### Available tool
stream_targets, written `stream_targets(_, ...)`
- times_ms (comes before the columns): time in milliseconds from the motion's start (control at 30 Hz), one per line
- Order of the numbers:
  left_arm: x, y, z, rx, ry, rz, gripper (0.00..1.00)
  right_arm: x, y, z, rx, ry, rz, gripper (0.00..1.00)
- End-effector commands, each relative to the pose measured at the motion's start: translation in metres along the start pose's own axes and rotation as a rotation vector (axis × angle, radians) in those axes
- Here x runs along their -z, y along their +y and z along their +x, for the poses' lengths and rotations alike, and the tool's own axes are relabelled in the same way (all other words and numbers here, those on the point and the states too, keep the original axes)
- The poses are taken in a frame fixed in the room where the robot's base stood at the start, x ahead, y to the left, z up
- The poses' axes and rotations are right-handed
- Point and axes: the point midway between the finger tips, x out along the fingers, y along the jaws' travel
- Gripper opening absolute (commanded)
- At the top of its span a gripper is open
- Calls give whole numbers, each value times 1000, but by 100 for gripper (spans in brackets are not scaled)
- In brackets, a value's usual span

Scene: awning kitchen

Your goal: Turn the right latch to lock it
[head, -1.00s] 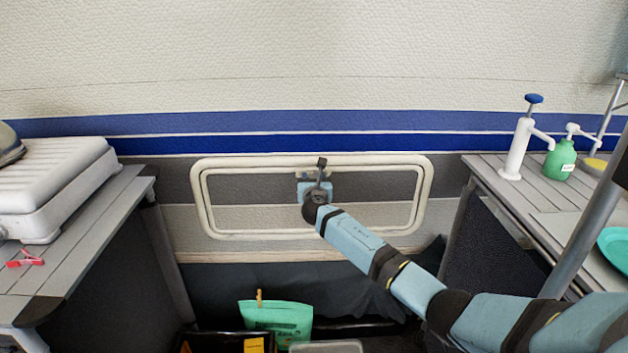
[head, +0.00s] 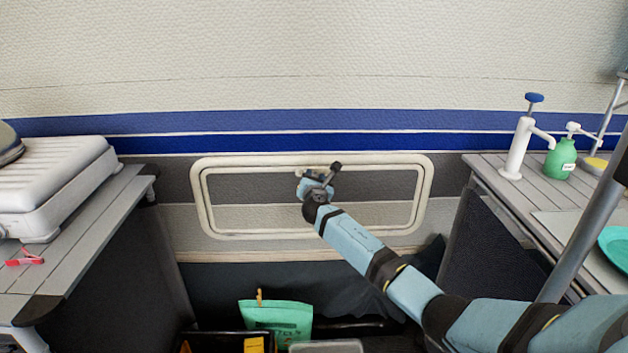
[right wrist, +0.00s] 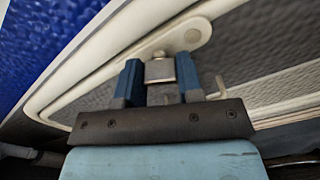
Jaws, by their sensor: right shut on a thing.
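The hatch with a cream frame (head: 427,195) is set low in the wall, and my right gripper (head: 312,178) is at the middle of its top edge. In the right wrist view, my right gripper (right wrist: 159,72) has its two blue fingers shut on a small grey metal latch (right wrist: 160,70). A pale rounded strip (right wrist: 185,36) with a screw lies just beyond the fingertips. In the head view the gripper hides most of the latch, so its exact angle is hard to tell. My left gripper is not in view.
A left counter holds a white case (head: 55,185) and a red clip (head: 24,257). A right counter holds a white pump (head: 517,148), a green bottle (head: 561,160) and a teal plate (head: 616,247). A green bag (head: 278,320) stands below the hatch.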

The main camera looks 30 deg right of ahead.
Motion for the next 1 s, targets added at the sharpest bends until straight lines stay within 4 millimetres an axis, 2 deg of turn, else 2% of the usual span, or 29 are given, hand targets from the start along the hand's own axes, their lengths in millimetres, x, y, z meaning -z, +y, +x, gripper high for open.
stream_targets(467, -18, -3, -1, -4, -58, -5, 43, 1, -1, 0, 0, -1, 458, 10)
stream_targets(1000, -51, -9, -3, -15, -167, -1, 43, 0, 0, 0, 0, -2, 932, 10)
